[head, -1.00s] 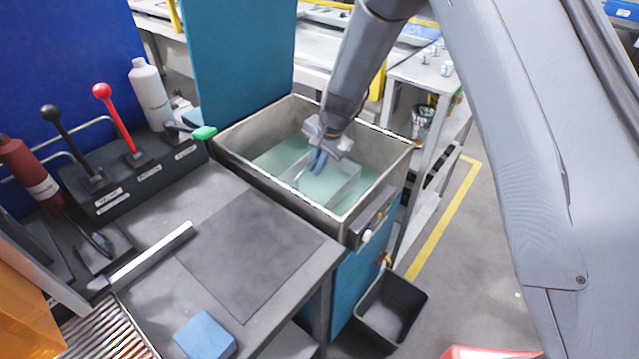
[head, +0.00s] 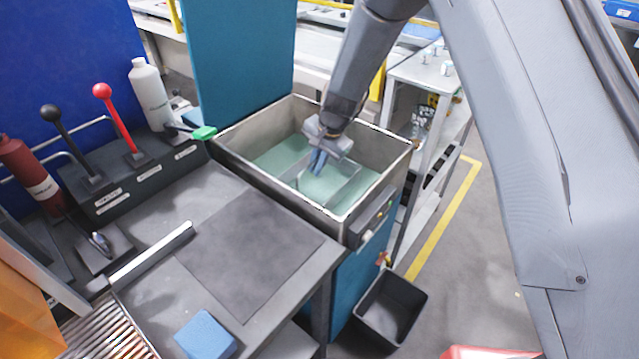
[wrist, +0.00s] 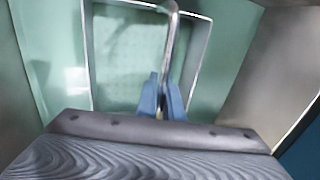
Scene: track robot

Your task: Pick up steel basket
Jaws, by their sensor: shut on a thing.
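The steel basket (head: 345,190) sits in the greenish liquid of the steel tank (head: 236,163), its rim showing in the head view. In the wrist view the basket (wrist: 91,55) is a rectangular frame with a perforated floor and a bent metal handle (wrist: 171,40) running over it. My gripper (head: 318,162) reaches down into the tank above the basket. In the wrist view its blue fingers (wrist: 164,98) are shut on the basket's handle. The lower part of the basket lies in the liquid and is hard to make out.
The tank walls surround my gripper closely. A workbench with a dark mat (head: 250,255), a blue block (head: 205,335) and levers (head: 118,125) stands to the left. A black bin (head: 391,308) is on the floor below. A green-handled object (head: 204,133) rests by the tank's left corner.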

